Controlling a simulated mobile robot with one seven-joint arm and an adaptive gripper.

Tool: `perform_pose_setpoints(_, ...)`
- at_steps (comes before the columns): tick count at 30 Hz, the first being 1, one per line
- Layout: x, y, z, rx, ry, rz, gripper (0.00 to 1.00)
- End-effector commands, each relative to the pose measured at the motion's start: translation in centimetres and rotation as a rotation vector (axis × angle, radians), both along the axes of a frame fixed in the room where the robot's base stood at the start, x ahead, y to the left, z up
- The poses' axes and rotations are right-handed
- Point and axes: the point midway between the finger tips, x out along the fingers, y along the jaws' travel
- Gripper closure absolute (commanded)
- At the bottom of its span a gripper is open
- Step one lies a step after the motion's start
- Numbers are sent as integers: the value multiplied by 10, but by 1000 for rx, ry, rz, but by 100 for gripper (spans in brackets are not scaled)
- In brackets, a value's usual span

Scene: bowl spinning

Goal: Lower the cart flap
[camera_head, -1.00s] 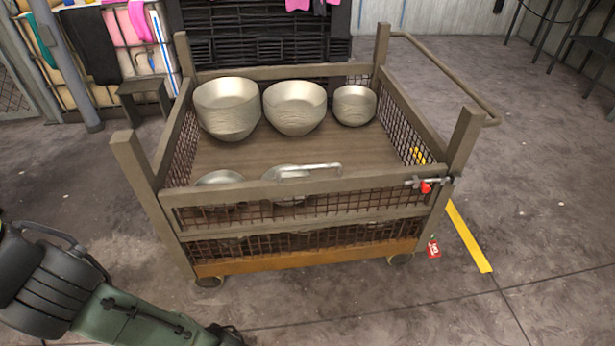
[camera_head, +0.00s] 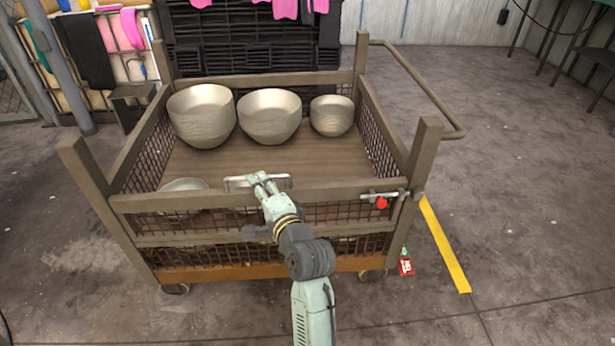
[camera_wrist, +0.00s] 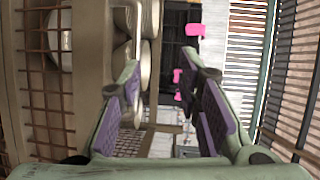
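The cart flap (camera_head: 150,204) is the upper front panel of the mesh cart, and it stands upright between the front posts. A metal latch with a red knob (camera_head: 381,202) sits at its right end. A silvery bar handle (camera_head: 238,183) shows just above the flap's top rail. My gripper (camera_head: 262,178) is at the middle of that rail, overlapping the handle in the head view. In the wrist view my gripper (camera_wrist: 168,85) has its purple-padded fingers apart, with nothing seen between them. I cannot tell whether it touches the rail or handle.
Three large bowls (camera_head: 270,116) stand along the back of the cart deck. A shallow bowl (camera_head: 183,186) lies inside behind the flap at left. The floor in front is clear.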

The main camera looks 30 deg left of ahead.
Motion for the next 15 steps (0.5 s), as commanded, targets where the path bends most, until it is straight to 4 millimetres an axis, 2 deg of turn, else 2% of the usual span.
perform_pose_setpoints(1, 0, -5, -14, -1, 52, -4, 69)
perform_pose_setpoints(3, 0, -8, -25, 0, 98, -8, 69)
perform_pose_setpoints(6, 3, -5, -31, 2, 119, -9, 69)
perform_pose_setpoints(11, 17, 14, -33, 1, 115, -8, 69)
perform_pose_setpoints(15, 33, 37, -37, 1, 114, -7, 69)
